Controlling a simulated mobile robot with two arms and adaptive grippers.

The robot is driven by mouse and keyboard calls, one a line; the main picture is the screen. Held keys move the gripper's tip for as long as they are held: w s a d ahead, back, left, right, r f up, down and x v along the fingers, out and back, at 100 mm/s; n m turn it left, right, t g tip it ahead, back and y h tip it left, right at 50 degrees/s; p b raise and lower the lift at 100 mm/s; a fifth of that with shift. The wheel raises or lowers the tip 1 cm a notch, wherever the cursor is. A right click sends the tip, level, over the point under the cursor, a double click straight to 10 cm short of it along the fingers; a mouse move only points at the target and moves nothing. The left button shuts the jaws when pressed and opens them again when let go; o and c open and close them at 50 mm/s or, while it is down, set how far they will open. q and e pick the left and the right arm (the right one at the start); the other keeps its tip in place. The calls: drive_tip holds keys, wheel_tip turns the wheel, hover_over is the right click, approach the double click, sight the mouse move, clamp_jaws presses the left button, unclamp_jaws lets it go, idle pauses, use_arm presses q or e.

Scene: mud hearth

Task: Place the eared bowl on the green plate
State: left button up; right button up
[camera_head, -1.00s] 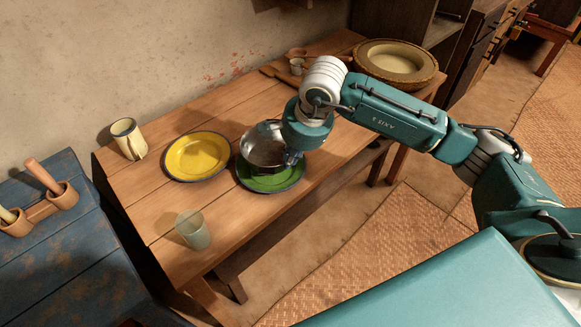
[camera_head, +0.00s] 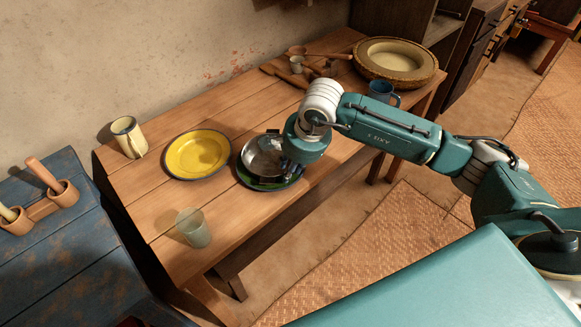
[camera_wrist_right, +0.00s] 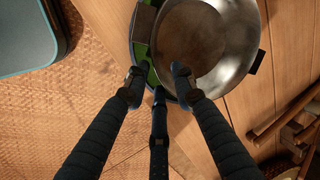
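The eared bowl (camera_head: 263,157) is shiny metal and sits on the green plate (camera_head: 245,178), covering most of it. A dark ear shows at its far rim. In the right wrist view the bowl (camera_wrist_right: 215,45) lies over the plate (camera_wrist_right: 142,35), whose green shows along the left. My right gripper (camera_wrist_right: 158,75) has its fingers spread, one over the bowl's inside and one outside its near rim. They look apart, not closed on the rim. In the head view the wrist partly hides my right gripper (camera_head: 281,170). My left gripper is not in view.
A yellow plate (camera_head: 197,155) lies left of the green plate, with a cream mug (camera_head: 129,137) beyond it. A clear cup (camera_head: 193,228) stands near the front edge. A blue mug (camera_head: 381,92) and a wide basin (camera_head: 396,63) are at the right end.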

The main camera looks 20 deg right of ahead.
drive_tip(key=shift+r, duration=0.25)
drive_tip(key=shift+d+r, duration=0.1)
drive_tip(key=shift+r, duration=0.2)
drive_tip(key=b+v, duration=0.1)
drive_tip(key=v, duration=1)
drive_tip(key=shift+b, duration=0.35)
